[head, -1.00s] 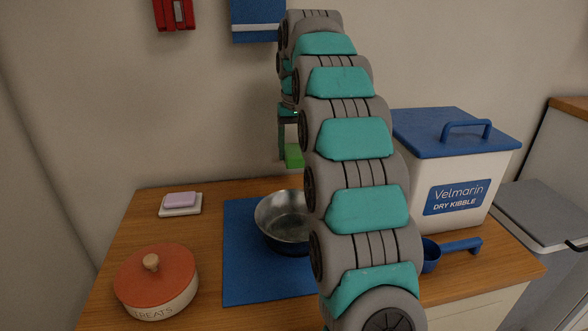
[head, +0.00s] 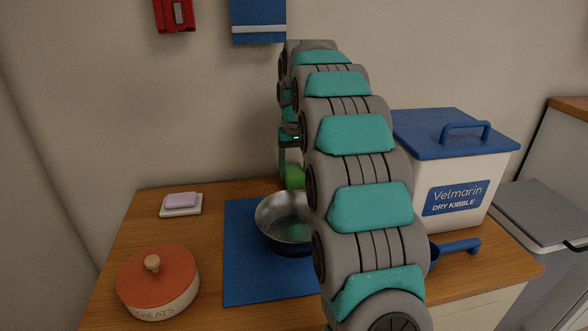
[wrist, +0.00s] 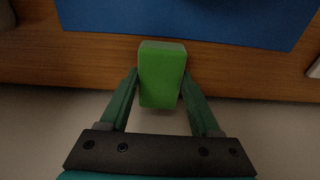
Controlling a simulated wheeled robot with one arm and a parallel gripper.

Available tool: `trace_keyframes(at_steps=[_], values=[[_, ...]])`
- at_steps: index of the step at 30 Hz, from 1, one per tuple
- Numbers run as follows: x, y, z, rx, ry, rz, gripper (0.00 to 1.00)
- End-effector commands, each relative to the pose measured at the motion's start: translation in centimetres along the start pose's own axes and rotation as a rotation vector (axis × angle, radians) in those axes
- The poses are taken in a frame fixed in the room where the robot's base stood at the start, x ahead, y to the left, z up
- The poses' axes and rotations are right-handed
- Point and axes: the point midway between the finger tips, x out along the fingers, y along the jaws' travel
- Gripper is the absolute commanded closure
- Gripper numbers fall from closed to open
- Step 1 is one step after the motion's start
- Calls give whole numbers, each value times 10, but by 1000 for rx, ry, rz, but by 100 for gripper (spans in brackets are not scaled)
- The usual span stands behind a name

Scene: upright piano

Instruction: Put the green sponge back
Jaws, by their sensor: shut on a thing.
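The green sponge (wrist: 162,75) is between the two fingers of my gripper (wrist: 161,88) in the wrist view, with a finger against each side. In the head view the sponge (head: 294,177) hangs above the back edge of the counter, behind the metal bowl. My gripper (head: 283,170) is shut on it there, and my arm hides its right part. Below the sponge in the wrist view are the wooden counter's back strip and the blue mat's edge.
A metal bowl (head: 283,236) stands on a blue mat (head: 243,275). A lidded treats jar (head: 157,284) and a pale sponge on a white dish (head: 181,211) are at left. A kibble bin (head: 432,192) and blue scoop (head: 460,246) are at right. Wood between dish and mat is clear.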

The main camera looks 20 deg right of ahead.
Motion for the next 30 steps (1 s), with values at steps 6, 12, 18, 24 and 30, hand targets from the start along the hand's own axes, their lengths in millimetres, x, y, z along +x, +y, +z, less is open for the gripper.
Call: trace_keyframes(at_steps=[6,12,18,24,30], values=[[2,0,0,0,0,0,88],[8,0,1,0,0,0,88],[11,0,2,0,-1,0,32],[11,0,1,0,-1,0,9],[11,0,1,0,-1,0,6]])
